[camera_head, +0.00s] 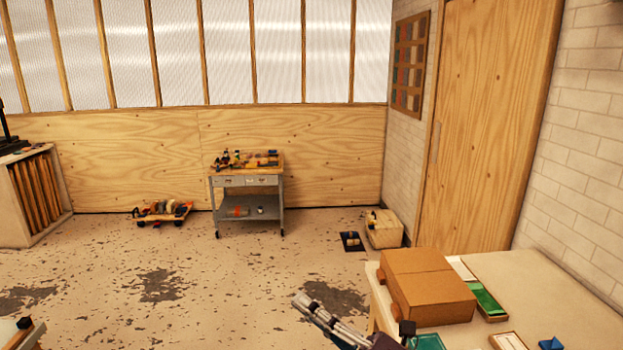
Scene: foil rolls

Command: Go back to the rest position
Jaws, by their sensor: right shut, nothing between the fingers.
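My right gripper (308,303) shows at the bottom middle, its fingers pointing up and to the left. It is shut with nothing between its fingers. It is over the floor, just left of the table (572,290) at the lower right. My left gripper is not in view. No foil roll can be made out clearly.
The table holds a cardboard box (425,285), a green tray (486,300) and a small blue item (551,343). A grey cart (248,182) with loose items stands by the far wall. A low dolly (162,213) and a crate (384,229) rest on the floor. The middle floor is clear.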

